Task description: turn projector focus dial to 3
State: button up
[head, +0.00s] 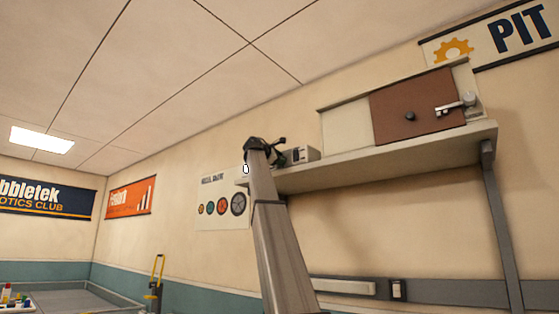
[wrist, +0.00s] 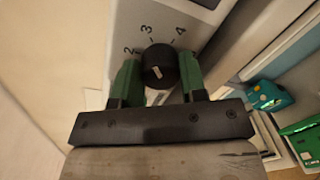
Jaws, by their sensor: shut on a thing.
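The black focus dial (wrist: 159,66) is between the two green fingers of my gripper (wrist: 158,70) in the wrist view, and the gripper is shut on it. A short pale mark lies slanted on the dial's face; I cannot tell for sure which number it points to. The printed numbers 2, 3 and 4 stand in an arc beyond the dial on the pale grey projector panel (wrist: 192,15). In the head view the projector (head: 304,154) is a small grey box on the wall shelf, partly behind my arm.
The wall shelf (head: 390,158) also holds a cabinet with a brown sliding panel (head: 418,108) to the right of the projector. In the wrist view a teal thing (wrist: 270,96) and a green bin (wrist: 304,138) lie far below at right.

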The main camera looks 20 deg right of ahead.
jog(key=shift+f, duration=0.1)
dwell(0.3)
jog(key=o, duration=0.9)
jog(key=shift+s+a, duration=0.1)
jog(key=v, duration=1)
jog(key=shift+s+a, duration=0.15)
jog(key=shift+a, duration=0.05)
